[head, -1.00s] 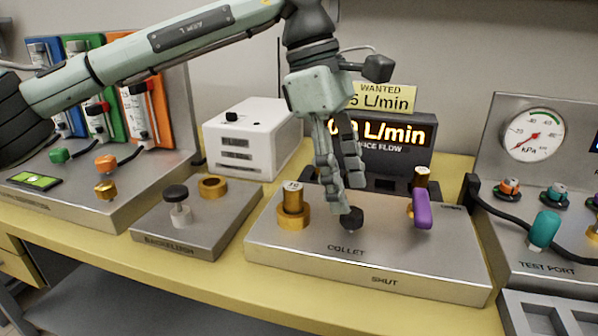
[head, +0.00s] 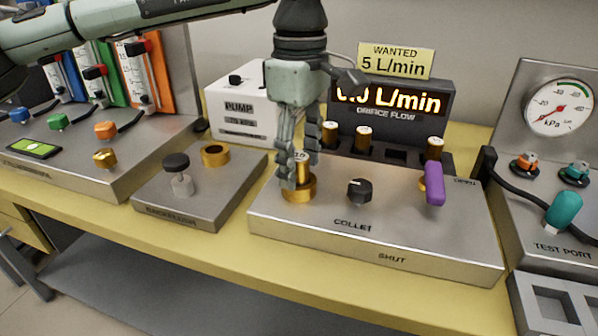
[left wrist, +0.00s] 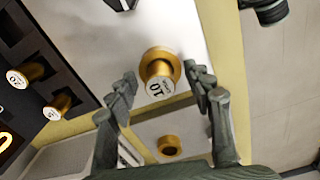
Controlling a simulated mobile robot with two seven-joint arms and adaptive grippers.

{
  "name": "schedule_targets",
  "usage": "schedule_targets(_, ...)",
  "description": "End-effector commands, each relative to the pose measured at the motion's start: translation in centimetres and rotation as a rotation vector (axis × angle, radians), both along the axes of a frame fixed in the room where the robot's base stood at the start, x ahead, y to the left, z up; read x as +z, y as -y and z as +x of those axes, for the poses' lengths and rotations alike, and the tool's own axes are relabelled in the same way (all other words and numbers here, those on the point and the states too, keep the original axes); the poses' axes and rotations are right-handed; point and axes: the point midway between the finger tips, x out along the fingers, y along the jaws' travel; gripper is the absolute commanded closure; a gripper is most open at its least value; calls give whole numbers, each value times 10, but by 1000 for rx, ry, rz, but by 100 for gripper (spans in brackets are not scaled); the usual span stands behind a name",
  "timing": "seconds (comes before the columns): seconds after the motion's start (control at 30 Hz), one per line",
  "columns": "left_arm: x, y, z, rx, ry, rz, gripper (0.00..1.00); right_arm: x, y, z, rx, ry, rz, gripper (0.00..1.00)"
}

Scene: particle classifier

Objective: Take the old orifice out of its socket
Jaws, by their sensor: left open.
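The old orifice (head: 301,160) is a brass cylinder with a white top marked 10. It stands upright in its brass socket (head: 299,193) at the left of the metal collet block (head: 400,238). It also shows in the left wrist view (left wrist: 157,88), between and beyond the fingertips. My left gripper (head: 296,172) points down at the orifice, its fingers spread around it and partly covering it in the head view. The fingers look apart from the orifice in the wrist view. The black collet knob (head: 360,191) sits right of the socket. My right gripper is not in view.
A rack behind the block holds several brass orifices (head: 364,138). A purple lever (head: 435,185) stands at the block's right. Left is a smaller plate with a black-topped knob (head: 177,170) and an empty brass ring (head: 215,155). A white pump box (head: 236,112) stands behind.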

Motion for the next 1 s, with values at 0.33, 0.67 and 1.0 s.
schedule_targets(0.33, 0, 0, 0, 0, 0, 0, 75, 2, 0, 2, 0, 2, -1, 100)
schedule_targets(0.67, 1, 0, 0, 0, 0, 0, 100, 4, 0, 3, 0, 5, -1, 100)
schedule_targets(1.0, 11, 0, 0, 0, 1, 0, 100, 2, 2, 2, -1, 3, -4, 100)
